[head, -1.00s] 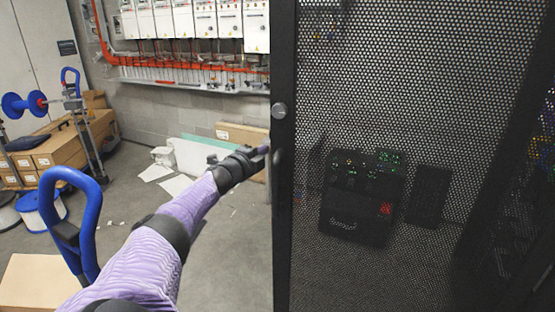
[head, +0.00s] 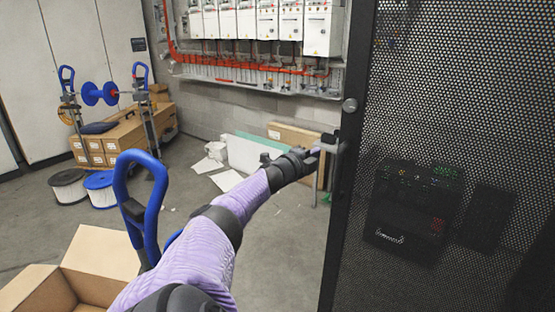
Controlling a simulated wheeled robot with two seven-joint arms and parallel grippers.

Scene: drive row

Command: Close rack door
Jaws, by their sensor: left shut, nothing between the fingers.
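The rack door (head: 440,120) is a black perforated mesh panel filling the right of the head view. Rack equipment with green and red lights shows dimly through the mesh. My left arm reaches in from below, and my left gripper (head: 330,145) is shut at the door's left edge, just below the knob. Whether it touches the edge I cannot tell. My right gripper is not in view.
An open cardboard box (head: 95,265) and a blue looped handle (head: 140,200) stand at lower left. White panels lean by the wall. The grey floor between is mostly clear.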

